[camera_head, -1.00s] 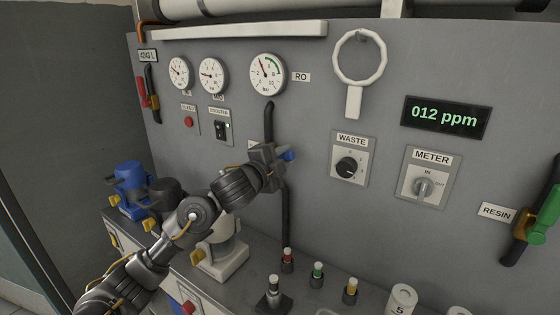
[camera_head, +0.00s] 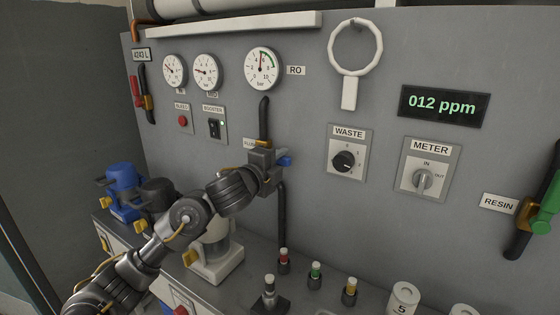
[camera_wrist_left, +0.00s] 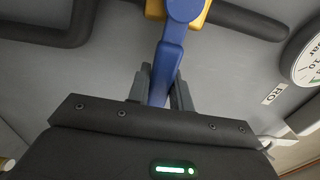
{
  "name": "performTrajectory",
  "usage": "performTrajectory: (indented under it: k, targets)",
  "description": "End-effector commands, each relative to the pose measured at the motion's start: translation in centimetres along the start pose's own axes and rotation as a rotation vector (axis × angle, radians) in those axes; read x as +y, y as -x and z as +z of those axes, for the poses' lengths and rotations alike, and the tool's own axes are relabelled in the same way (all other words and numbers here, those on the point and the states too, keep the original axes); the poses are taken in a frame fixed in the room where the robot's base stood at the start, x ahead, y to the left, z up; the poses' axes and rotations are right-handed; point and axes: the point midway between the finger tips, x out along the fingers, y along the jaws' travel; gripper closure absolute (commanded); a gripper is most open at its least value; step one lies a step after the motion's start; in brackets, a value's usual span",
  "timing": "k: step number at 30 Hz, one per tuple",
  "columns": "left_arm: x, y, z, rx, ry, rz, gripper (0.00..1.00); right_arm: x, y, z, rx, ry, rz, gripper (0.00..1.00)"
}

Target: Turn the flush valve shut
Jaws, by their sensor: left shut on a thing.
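The flush valve sits on a dark vertical pipe (camera_head: 283,215), with a brass-yellow body (camera_head: 262,143) and a blue lever handle (camera_head: 285,160). My left gripper (camera_head: 268,165) is at the valve in the head view and covers much of it. In the left wrist view, the blue handle (camera_wrist_left: 172,45) runs down between the two fingers of my left gripper (camera_wrist_left: 160,88), which is shut on it. The handle's yellow body (camera_wrist_left: 155,9) shows at the top edge there. The flush label (camera_head: 249,143) is partly hidden. My right gripper is not in view.
Above are several gauges, including the RO gauge (camera_head: 262,68). The waste knob (camera_head: 343,161) and meter switch (camera_head: 423,180) are to the right.

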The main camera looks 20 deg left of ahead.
Motion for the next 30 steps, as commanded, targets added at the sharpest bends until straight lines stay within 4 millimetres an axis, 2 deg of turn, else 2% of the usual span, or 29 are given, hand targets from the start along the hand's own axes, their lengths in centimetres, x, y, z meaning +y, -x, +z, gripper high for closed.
performTrajectory:
  k: [2, 3, 8, 16, 20, 30]
  targets:
    - [0.3, 0.0, 0.0, 0.0, -0.006, 0.006, 1.0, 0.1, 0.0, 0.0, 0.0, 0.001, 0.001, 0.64]
    - [0.3, 0.0, 0.0, 0.0, -0.006, 0.006, 0.77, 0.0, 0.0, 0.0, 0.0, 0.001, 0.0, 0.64]
    - [0.2, 0.0, 0.0, 0.0, -0.004, 0.005, 0.56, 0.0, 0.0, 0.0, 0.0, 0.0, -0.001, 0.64]
    - [0.1, 0.0, 0.0, 0.0, -0.002, 0.002, 0.56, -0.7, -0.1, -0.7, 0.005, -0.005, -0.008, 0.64]
    - [0.1, 0.9, 0.1, -0.001, -0.002, 0.002, 0.56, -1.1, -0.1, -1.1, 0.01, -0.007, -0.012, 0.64]
    - [0.0, 7.4, 0.0, 0.0, -0.006, 0.003, 0.56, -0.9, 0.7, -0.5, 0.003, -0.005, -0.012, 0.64]
